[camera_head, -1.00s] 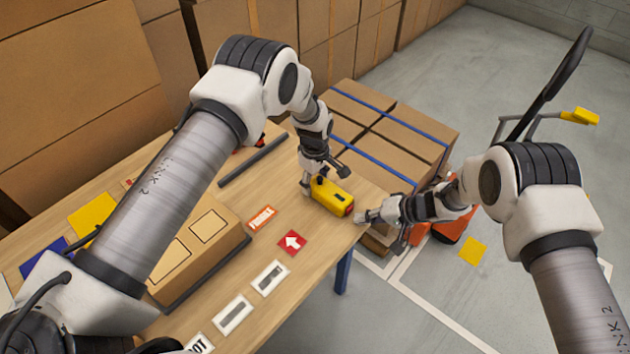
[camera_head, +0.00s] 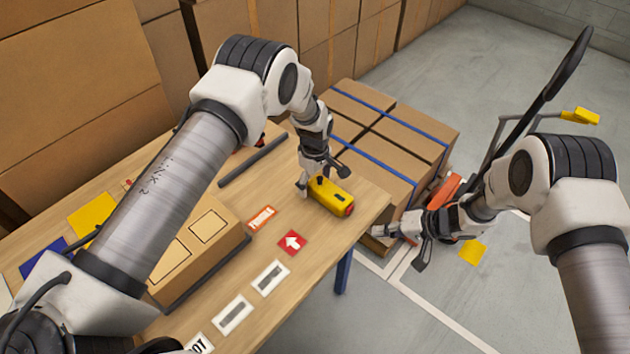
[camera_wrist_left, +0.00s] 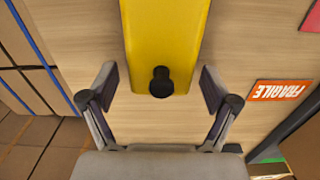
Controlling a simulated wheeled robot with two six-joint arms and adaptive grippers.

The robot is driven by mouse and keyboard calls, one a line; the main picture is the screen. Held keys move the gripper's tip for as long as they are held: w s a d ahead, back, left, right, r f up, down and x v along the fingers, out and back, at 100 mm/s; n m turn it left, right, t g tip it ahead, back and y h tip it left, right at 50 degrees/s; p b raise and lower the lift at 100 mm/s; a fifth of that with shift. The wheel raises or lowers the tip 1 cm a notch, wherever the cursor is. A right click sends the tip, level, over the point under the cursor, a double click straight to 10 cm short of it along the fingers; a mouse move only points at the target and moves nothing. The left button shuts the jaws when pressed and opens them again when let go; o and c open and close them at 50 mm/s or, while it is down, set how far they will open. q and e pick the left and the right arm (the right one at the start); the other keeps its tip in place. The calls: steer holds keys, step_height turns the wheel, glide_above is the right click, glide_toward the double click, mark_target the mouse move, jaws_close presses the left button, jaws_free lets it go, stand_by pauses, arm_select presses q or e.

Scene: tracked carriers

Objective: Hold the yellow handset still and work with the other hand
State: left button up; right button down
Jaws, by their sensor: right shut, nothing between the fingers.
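The yellow handset (camera_head: 331,196) lies on the wooden table (camera_head: 330,240) near its right edge, with a red part at its right end. My left gripper (camera_head: 302,188) is at the handset's left end. In the left wrist view the handset (camera_wrist_left: 166,35) has a black knob near its end, and my left gripper (camera_wrist_left: 160,88) is open, with one finger on each side of that end and small gaps showing. My right gripper (camera_head: 378,231) is shut and empty, beyond the table's right edge and apart from the handset.
A cardboard box (camera_head: 205,235) sits left on the table, with a dark bar (camera_head: 252,161) behind it. Labels lie along the front, including a red arrow label (camera_head: 292,242). Strapped cartons (camera_head: 385,140) stand beyond the table. Floor to the right is partly open.

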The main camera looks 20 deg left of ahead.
arm_select(q)
steer(key=shift+r, duration=0.1)
step_height(320, 180, up, 12)
stand_by(0.4)
